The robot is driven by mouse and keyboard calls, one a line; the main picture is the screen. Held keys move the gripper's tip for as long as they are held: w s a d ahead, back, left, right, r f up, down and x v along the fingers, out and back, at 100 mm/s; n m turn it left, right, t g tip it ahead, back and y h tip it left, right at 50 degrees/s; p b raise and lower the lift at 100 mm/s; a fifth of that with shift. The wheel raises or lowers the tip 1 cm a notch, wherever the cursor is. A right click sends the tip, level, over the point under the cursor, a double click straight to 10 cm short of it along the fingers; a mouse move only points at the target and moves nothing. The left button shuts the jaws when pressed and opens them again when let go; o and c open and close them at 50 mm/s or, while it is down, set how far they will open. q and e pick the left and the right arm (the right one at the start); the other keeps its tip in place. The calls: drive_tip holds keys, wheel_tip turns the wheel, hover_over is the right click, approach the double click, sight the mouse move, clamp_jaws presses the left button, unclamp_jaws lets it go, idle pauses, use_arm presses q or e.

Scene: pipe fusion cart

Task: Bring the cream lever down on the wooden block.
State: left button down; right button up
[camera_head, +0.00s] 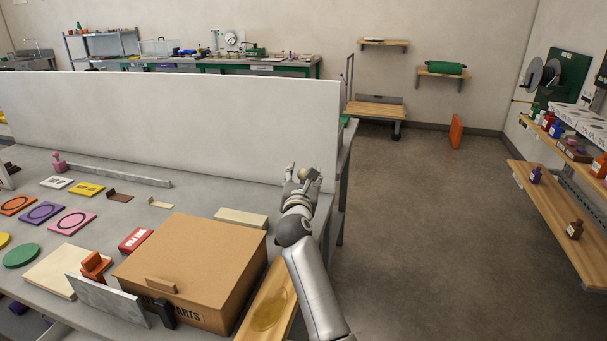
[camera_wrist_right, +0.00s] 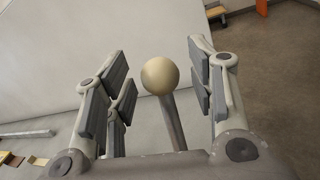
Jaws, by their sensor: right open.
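The lever's round cream knob (camera_wrist_right: 160,76) sits on a grey stem (camera_wrist_right: 174,122), standing up between the fingers of my right gripper (camera_wrist_right: 158,88) in the right wrist view. Those fingers are open, one set on each side of the knob, with gaps and no visible contact. In the head view the right gripper (camera_head: 301,178) is at the table's right end, and the cream knob (camera_head: 303,173) shows small among its fingers. A pale wooden block (camera_head: 241,217) lies left of the gripper, behind the cardboard box. The lever's base is hidden. My left gripper is not in view.
A large cardboard box (camera_head: 192,265) stands left of my right arm, with a wooden board (camera_head: 268,300) between them. A white panel (camera_head: 170,125) rises behind the table. Coloured plates and small parts lie to the left. The floor at right (camera_head: 430,220) is clear.

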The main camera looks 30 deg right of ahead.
drive_tip(key=shift+w+d, duration=0.35)
drive_tip(key=shift+w, duration=0.1)
clamp_jaws()
